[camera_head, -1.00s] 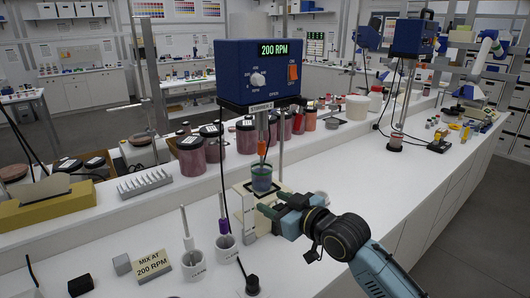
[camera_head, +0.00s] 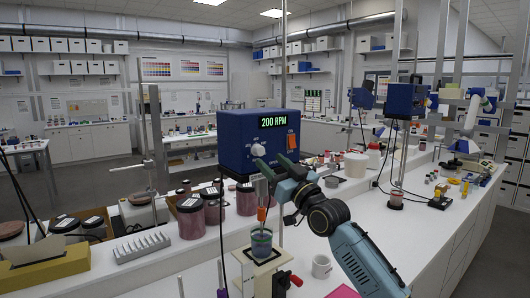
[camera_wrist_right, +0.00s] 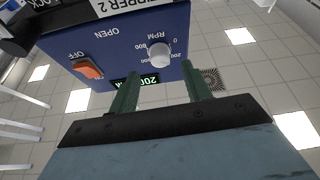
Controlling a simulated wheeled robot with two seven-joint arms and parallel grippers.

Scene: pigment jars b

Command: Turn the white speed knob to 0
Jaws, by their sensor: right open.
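The white speed knob (camera_head: 258,150) is on the front of a blue stirrer box (camera_head: 236,135), left of an orange switch (camera_head: 292,142). The green display (camera_head: 273,122) reads 200 RPM. My right gripper (camera_head: 268,158) is open in front of the box's lower edge, just below and right of the knob. In the right wrist view the knob (camera_wrist_right: 159,56) appears upside down near its RPM scale, beyond and roughly between my open green fingertips (camera_wrist_right: 160,78). The fingers do not appear closed on it. My left gripper is not in view.
A beaker of dark liquid (camera_head: 261,243) stands below the stirrer, with the stirring shaft in it. A second blue stirrer (camera_head: 405,99) is farther back. The bench front right is mostly clear.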

